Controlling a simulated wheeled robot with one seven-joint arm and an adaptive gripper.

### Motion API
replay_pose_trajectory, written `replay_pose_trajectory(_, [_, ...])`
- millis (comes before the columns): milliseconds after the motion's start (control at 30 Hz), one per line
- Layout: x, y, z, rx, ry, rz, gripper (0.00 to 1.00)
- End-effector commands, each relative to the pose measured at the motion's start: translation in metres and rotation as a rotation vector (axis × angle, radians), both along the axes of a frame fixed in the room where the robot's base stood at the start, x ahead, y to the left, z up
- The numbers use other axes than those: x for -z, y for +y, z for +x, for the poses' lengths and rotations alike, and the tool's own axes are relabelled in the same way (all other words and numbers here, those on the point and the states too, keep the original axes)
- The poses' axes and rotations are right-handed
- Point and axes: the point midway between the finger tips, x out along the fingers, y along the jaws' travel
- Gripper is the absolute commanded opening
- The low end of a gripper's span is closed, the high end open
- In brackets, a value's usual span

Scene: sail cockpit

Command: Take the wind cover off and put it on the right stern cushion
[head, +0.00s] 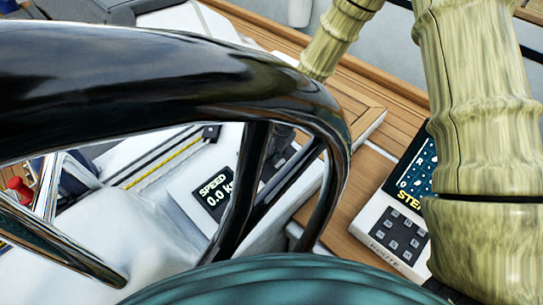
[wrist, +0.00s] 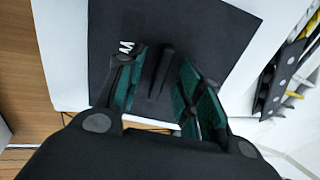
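The wind cover (wrist: 215,30) is a dark square plate with a white "W" at its left, seen in the wrist view on a white housing. A raised dark tab (wrist: 161,70) stands up from it. My gripper (wrist: 162,58) is open, with a green-padded finger on each side of the tab. Whether either finger touches the tab, I cannot tell. In the head view the gripper and the cover are not visible; my arm runs down the right side. I cannot pick out the right stern cushion in either view.
A glossy black steering wheel (head: 150,85) crosses the head view close up. Behind it are a speed display (head: 215,195) and, at right, a keypad unit (head: 400,235) with a blue screen on wooden trim. A dark perforated part (wrist: 280,80) stands right in the wrist view.

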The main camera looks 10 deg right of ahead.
Motion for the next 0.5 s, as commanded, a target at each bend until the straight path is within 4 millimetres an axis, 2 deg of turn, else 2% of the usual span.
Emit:
replay_pose_trajectory(167, [-0.0003,-0.0001,0.0002,0.0,0.0,0.0,0.37])
replay_pose_trajectory(367, [-0.0003,-0.0002,0.0003,0.0,-0.001,-0.001,0.0])
replay_pose_trajectory(500, [-0.0006,-0.0002,0.0003,0.0,-0.001,0.0,0.0])
